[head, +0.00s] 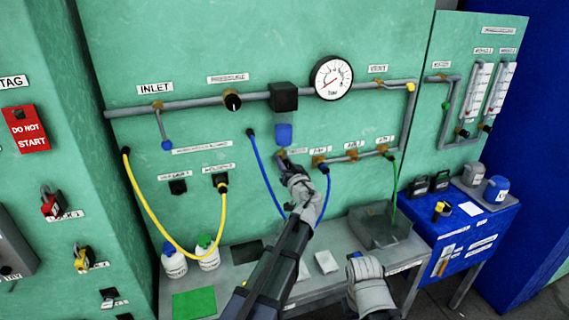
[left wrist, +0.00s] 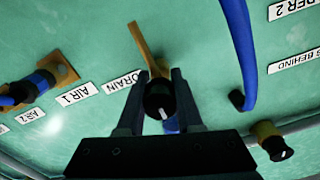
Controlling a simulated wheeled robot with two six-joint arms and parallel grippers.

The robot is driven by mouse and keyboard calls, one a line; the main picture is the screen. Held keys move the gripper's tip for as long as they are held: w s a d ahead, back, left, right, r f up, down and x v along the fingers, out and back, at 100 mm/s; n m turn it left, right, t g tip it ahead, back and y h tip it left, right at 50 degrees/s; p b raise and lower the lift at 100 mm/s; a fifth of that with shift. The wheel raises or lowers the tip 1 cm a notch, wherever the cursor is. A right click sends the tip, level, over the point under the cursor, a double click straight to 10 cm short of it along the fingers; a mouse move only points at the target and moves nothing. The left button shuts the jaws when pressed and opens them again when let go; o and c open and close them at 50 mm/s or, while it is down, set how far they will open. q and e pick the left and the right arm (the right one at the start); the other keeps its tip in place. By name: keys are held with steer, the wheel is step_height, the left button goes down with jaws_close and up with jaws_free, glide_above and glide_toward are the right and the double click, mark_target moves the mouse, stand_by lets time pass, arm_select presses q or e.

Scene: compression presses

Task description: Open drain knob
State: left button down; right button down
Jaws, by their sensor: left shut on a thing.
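The drain knob (left wrist: 160,100) is a round black knob with a white mark, in the left wrist view beside the upside-down DRAIN label (left wrist: 125,82). My left gripper (left wrist: 160,92) is shut on the knob, with one finger on each side of it. In the head view my left gripper (head: 288,170) reaches up to the green panel just below the blue filter bowl (head: 284,134). It hides the knob there. My right gripper (head: 358,262) is low, in front of the bench and away from the panel; its jaw state is unclear.
A blue hose (head: 262,165) hangs left of my left gripper, and another blue hose (head: 326,190) hangs to its right. The pressure gauge (head: 331,77) and pipe are above. A grey bin (head: 380,225) stands on the bench below right. A yellow hose (head: 150,215) loops at left.

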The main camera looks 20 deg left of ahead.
arm_select(q)
steer(key=shift+m, duration=0.4)
steer(key=m, duration=0.3)
steer(key=shift+m, duration=0.4)
steer(key=m, duration=0.4)
steer(key=shift+m, duration=0.3)
steer(key=m, duration=0.4)
steer(key=shift+r, duration=0.1)
steer(key=shift+m, duration=2.5)
steer(key=c, duration=0.6)
jaws_free()
